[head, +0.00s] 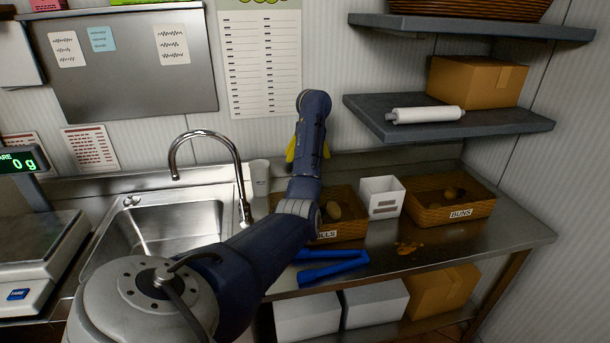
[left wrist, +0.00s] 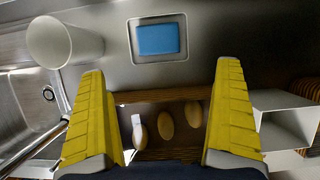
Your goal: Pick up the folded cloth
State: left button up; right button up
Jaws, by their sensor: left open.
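The folded cloth (left wrist: 158,40) is a flat blue rectangle in the left wrist view. It lies in a shallow grey tray (left wrist: 160,59) with a pale rim, on the metal counter. In the head view my arm hides the cloth. My left gripper (head: 308,152) has yellow fingers and is over the back of the counter. In the left wrist view the left gripper (left wrist: 160,70) is open, with nothing between its fingertips. The cloth shows past the fingertips, midway between them and apart from both. My right gripper is in neither view.
A white cup (head: 259,178) stands beside the sink (head: 160,225) and tap. A basket of rolls (head: 345,229), a white box (head: 381,197) and a buns basket (head: 450,200) line the counter. Shelves overhang at right.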

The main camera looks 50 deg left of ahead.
pick_arm(q)
jog(key=x, duration=1.2)
jog(key=shift+s, duration=0.15)
jog(key=shift+s+x, duration=0.1)
jog(key=shift+x, duration=1.2)
jog(key=shift+s+x, duration=0.15)
jog(key=shift+x, duration=1.15)
jog(key=c, duration=0.8)
